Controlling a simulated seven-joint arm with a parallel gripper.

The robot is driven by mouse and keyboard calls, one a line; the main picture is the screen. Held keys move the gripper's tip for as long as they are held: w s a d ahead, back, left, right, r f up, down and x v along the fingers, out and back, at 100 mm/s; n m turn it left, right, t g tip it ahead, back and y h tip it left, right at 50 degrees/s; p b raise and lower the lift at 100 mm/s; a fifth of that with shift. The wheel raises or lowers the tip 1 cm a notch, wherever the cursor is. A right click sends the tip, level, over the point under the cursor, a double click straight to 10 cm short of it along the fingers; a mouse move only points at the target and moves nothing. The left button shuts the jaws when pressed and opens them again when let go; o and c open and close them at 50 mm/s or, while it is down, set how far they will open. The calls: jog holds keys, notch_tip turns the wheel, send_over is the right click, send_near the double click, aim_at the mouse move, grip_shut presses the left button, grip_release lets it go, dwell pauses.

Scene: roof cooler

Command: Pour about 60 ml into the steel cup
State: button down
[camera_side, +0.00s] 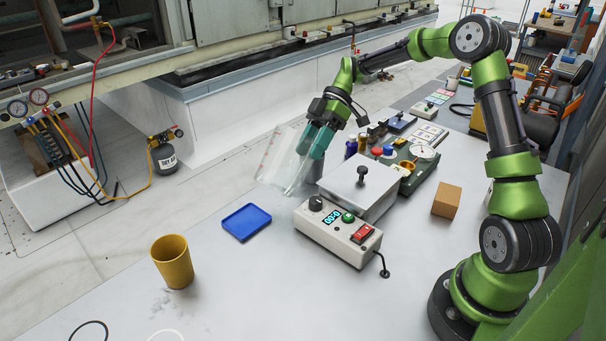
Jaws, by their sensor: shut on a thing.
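My gripper (311,150), with teal fingers, is at the middle of the view, behind the grey control box. It is shut on a clear, see-through container (278,165), which looks tilted to the left. Its outline is faint, and I cannot tell how much liquid is in it. A small grey metal cylinder (316,170), perhaps the steel cup, shows just below the fingers, partly hidden by the box. A yellow cup (172,264) stands upright on the table at the front left, well apart from my gripper.
A control box with a display (338,231) and a grey lidded box (357,188) stand mid-table. A blue tray (246,222) lies left of them, a cardboard box (446,201) right. Gauges and small parts crowd behind. The front table is mostly clear.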

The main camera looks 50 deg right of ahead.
aim_at(293, 163)
jog(key=a+h, duration=0.4)
jog(key=a+f+h, duration=0.1)
jog(key=a+h, duration=0.1)
jog(key=shift+s+a+f+t+h, duration=0.1)
jog(key=shift+s+a+t+h, duration=0.15)
jog(key=shift+a+t+h, duration=0.1)
jog(key=shift+s+a+r+h, duration=0.1)
jog(key=shift+a+r+h, duration=0.05)
jog(key=shift+a+h, duration=0.55)
jog(key=shift+a+r+h, duration=0.1)
jog(key=shift+a+h, duration=0.4)
jog(key=shift+h, duration=0.25)
